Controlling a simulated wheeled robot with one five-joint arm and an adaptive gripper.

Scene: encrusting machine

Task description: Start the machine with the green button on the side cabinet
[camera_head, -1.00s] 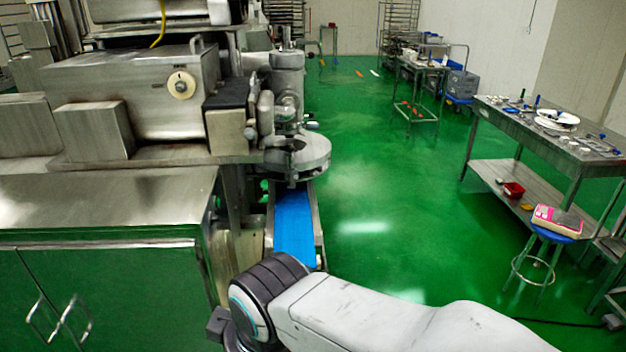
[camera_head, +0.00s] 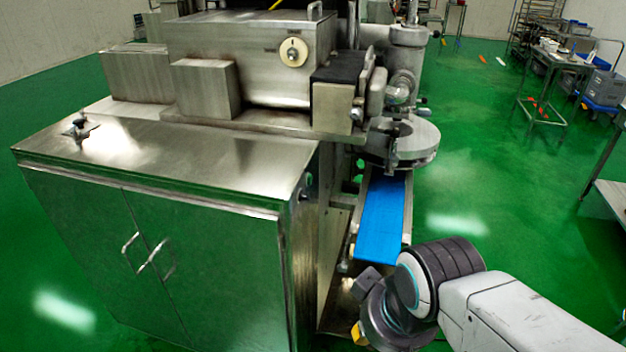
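The steel cabinet (camera_head: 215,260) stands at the left, with two doors and two handles, its narrow right side turned partly toward me. A small dark fitting (camera_head: 304,193) shows near the top of that side, too small to identify. The machine (camera_head: 250,80) rises behind the cabinet and carries a round cream dial (camera_head: 293,52). My arm reaches in from the lower right, its wrist end in front of the blue conveyor and to the right of the cabinet. I cannot see my gripper's fingers.
The blue conveyor belt (camera_head: 382,215) slopes toward me beside the cabinet, under a round steel plate (camera_head: 412,142). A knobbed fitting (camera_head: 77,127) sits on the cabinet top. Green floor is open to the right and at the left front. Steel tables stand along the right.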

